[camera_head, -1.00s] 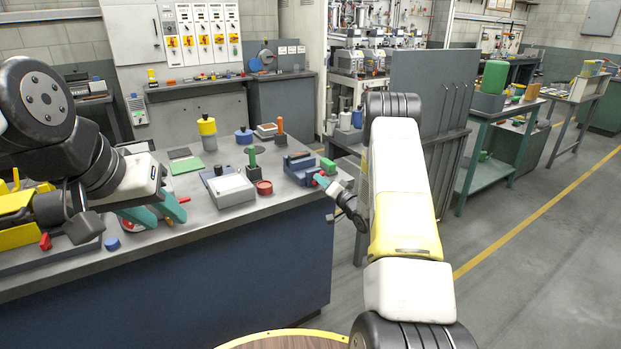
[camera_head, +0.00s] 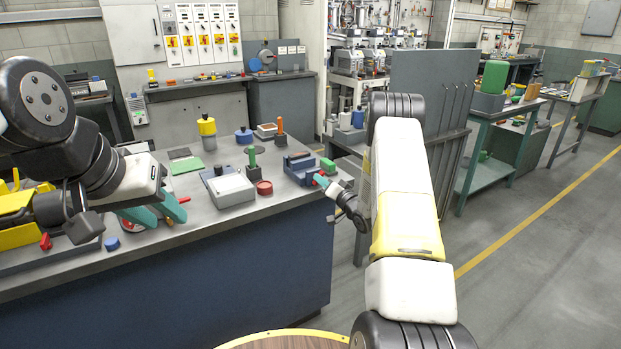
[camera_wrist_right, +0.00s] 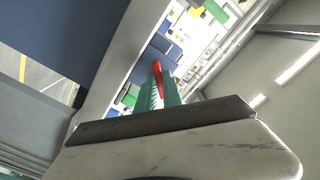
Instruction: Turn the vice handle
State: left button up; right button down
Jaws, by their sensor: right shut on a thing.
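The blue-grey vice (camera_head: 299,163) sits at the right end of the workbench. Its red handle (camera_head: 320,180) is at the side facing my right gripper (camera_head: 325,184). In the right wrist view the red handle (camera_wrist_right: 157,70) shows between the teal fingers of my right gripper (camera_wrist_right: 158,92), which are shut on it. The vice body (camera_wrist_right: 165,47) lies just beyond the fingertips there. My left gripper (camera_head: 160,212) is over the left part of the bench, its teal fingers spread apart, with no held object visible.
A tall grey panel (camera_head: 430,100) stands behind my right arm. Open floor lies to the right.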

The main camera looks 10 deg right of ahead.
jog(key=c, duration=1.5)
grip_release()
jog(key=shift+o, duration=0.2)
jog(key=shift+s, duration=0.15)
jog(key=shift+v, duration=0.85)
jog(key=shift+s+d, duration=0.1)
jog(key=v, duration=0.5)
jog(key=shift+s+d, duration=0.1)
jog(key=shift+s, duration=0.3)
jog(key=shift+c, duration=0.2)
